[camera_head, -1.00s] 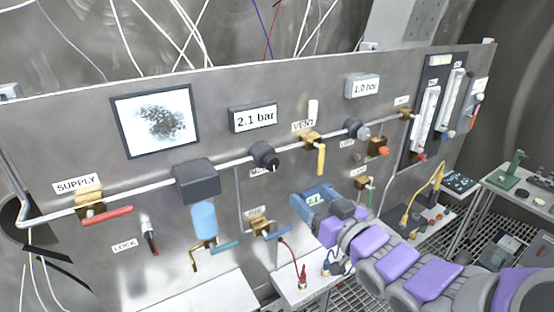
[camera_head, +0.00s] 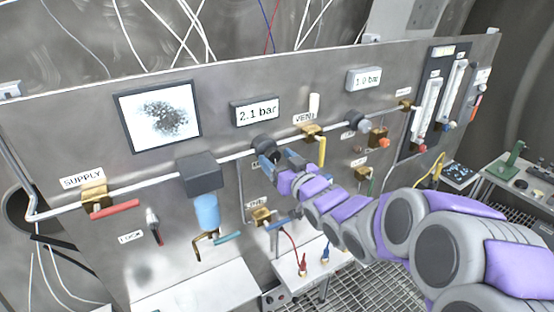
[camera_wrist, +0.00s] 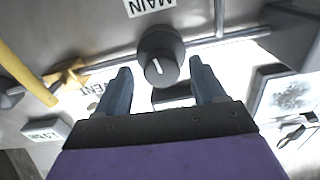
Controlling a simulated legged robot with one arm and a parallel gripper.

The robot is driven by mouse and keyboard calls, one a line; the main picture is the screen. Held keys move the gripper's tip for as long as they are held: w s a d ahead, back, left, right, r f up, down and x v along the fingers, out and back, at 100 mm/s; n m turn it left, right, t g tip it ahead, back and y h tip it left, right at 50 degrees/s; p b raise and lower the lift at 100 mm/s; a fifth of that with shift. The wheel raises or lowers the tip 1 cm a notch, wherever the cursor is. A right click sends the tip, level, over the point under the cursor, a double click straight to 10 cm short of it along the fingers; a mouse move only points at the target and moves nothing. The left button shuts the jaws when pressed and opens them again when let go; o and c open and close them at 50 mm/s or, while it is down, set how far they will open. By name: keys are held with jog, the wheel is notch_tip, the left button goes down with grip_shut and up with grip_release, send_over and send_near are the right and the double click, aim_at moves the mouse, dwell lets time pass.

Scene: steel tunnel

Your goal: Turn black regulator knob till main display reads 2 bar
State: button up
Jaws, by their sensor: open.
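The black regulator knob (camera_wrist: 160,57) sits on the pipe beside the MAIN label (camera_wrist: 148,5) in the wrist view, with a white pointer mark on its face. In the head view the knob (camera_head: 264,142) is below the main display (camera_head: 256,112), which reads 2.1 bar. My gripper (camera_wrist: 160,90) is open, its two blue fingers pointing at the knob. In the wrist view the knob lies between and just beyond the fingertips. I cannot tell whether they touch it. In the head view my gripper (camera_head: 276,160) is right at the knob and partly hides the label below it.
The VENT valve with its yellow handle (camera_head: 322,151) is close on the right. A dark block with a blue bowl (camera_head: 207,212) hangs to the left. A second display (camera_head: 364,79) reads 1.0 bar. The supply valve's red handle (camera_head: 115,209) is at far left.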

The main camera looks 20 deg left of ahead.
jog(key=shift+w+a+f, duration=0.1)
jog(key=shift+w+a, duration=0.15)
jog(key=shift+a, duration=0.2)
jog(key=shift+d, duration=0.1)
jog(key=c, duration=1.1)
jog(key=shift+o, duration=0.2)
jog(key=shift+n, duration=0.6)
jog(key=o, duration=1.1)
jog(key=shift+c, duration=0.2)
